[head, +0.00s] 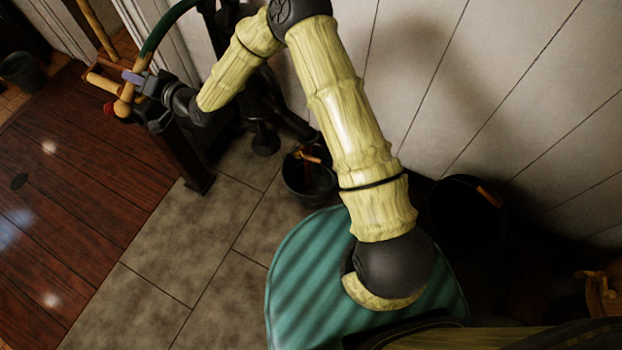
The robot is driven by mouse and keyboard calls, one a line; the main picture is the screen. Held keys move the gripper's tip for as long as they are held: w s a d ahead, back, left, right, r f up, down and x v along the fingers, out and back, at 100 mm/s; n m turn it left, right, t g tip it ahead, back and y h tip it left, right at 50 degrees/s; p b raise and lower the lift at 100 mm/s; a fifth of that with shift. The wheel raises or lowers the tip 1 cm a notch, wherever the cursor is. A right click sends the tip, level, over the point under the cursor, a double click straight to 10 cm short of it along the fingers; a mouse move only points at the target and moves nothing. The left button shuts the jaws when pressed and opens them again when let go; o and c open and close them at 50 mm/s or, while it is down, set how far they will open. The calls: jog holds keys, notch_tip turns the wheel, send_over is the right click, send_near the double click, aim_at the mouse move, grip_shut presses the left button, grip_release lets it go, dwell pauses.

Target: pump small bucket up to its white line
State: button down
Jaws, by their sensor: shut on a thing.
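The small dark bucket (309,189) stands on the tile floor near the wall, below the dark hand pump (263,126). An orange-brown grip and something reddish show at its mouth. I cannot make out its white line or the water level. The pump's green curved lever (160,32) comes down from the top to a wooden handle (124,104) at the upper left. My gripper (137,85) is shut on this wooden handle, left of the pump and apart from the bucket. The jaws partly hide the handle, and my arm hides part of the pump.
A larger dark bucket (462,222) with a wooden grip stands in shadow at the right by the white plank wall (500,80). Another bucket (20,70) is at the far left. Grey tiles (165,245) and the dark wooden floor (70,200) are clear.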

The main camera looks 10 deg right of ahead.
notch_tip(320, 180, down, 7)
jog(key=n+b, duration=0.2)
jog(key=b, duration=0.3)
jog(key=shift+w+d, duration=0.45)
jog(key=shift+f, duration=0.1)
jog(key=w+d+f+n+b, duration=0.2)
jog(key=w+f+n+b, duration=0.1)
jog(key=f+b, duration=0.5)
jog(key=shift+d+f+n, duration=0.15)
jog(key=shift+d+n, duration=0.2)
jog(key=shift+n, duration=0.15)
jog(key=shift+s+a, duration=0.1)
jog(key=shift+a, duration=0.1)
